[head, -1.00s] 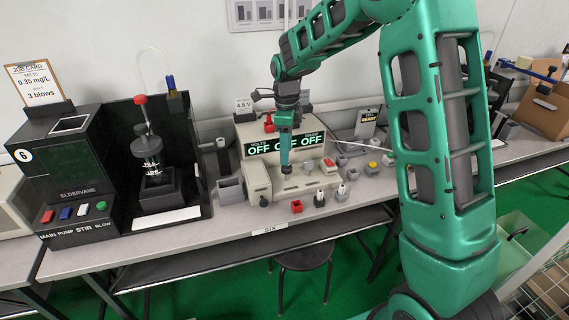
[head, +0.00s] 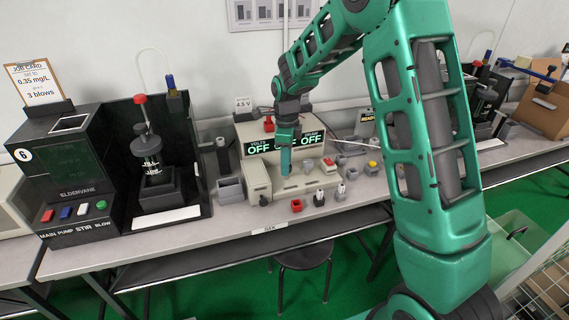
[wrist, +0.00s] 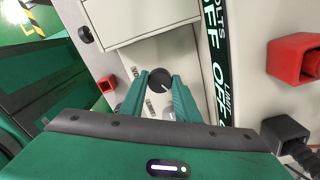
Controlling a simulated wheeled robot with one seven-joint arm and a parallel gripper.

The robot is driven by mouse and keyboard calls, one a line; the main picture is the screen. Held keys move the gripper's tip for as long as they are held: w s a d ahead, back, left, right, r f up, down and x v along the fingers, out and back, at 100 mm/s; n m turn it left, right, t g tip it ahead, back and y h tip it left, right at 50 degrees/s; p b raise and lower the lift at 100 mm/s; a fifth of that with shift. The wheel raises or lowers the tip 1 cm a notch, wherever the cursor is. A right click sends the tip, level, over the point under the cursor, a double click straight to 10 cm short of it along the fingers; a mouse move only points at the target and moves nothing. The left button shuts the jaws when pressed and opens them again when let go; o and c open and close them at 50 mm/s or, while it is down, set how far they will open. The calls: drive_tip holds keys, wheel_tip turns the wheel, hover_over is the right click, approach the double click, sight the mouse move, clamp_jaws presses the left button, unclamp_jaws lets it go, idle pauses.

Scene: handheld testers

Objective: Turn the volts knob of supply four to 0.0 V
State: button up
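The bench supply (head: 258,178) is a beige unit with a dark display (head: 262,147) on which several fields read OFF, the left one under VOLTS. In the wrist view, a round black knob (wrist: 160,80) with a pale pointer mark sits on its beige panel. My gripper (wrist: 155,88) is open, with one green finger on each side of the knob. I cannot tell whether the fingers touch it. In the head view my gripper (head: 285,170) hangs in front of the supply and hides part of its panel and display.
A card reading 4.5 V (head: 243,104) stands behind the supply. A black ELDERVANE tester (head: 60,180) stands left. A grey open box (head: 230,188), a red block (head: 296,205) and other small parts lie around the supply. A red block (wrist: 297,58) shows in the wrist view.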

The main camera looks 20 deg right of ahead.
drive_tip(key=shift+w+n, duration=0.1)
drive_tip(key=shift+n, duration=0.2)
